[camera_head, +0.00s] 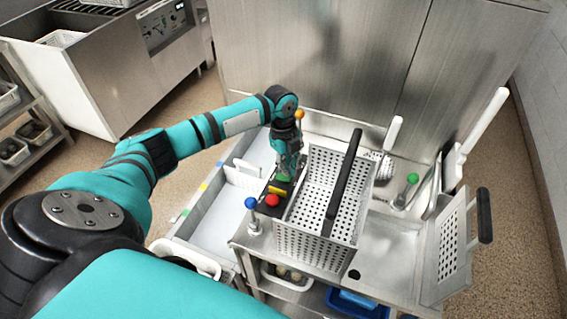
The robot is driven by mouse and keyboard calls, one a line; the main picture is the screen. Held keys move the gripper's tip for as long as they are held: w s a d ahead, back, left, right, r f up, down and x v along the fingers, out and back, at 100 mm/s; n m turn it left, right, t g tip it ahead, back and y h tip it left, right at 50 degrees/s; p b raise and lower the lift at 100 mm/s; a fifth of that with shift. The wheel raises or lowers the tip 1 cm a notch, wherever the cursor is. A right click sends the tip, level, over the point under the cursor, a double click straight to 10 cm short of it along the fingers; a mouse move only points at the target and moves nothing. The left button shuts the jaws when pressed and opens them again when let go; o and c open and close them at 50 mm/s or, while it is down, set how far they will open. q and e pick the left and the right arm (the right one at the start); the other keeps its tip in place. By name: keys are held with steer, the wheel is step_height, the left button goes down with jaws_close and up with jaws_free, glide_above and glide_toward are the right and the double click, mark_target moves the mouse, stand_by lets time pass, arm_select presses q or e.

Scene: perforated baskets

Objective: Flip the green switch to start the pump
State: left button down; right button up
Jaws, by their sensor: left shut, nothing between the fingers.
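My left gripper (287,163) points down on the left side of a perforated metal basket. It is shut and holds nothing. Just under its fingertips is a small green part (283,177), likely the green switch, with a yellow part (278,190) in front of it. The gripper partly hides the green part, and I cannot tell whether they touch or which way the switch is set. A separate green ball knob (413,178) stands on the right side of the counter, away from the gripper. My right gripper is not in view.
The perforated basket (318,243) with a black handle stands right of the gripper. Red (272,199), blue (250,203) and orange (299,114) knobs are close by. A second perforated basket (450,250) is at the right. A steel cabinet (350,50) stands behind the counter.

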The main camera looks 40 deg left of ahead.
mark_target(288, 178)
arm_select(q)
steer(key=shift+f, duration=0.25)
steer(key=shift+f+b, duration=0.65)
steer(key=shift+f, duration=0.4)
stand_by(0.6)
steer(key=shift+r, duration=0.1)
step_height(288, 178, up, 7)
steer(key=p, duration=0.7)
stand_by(0.5)
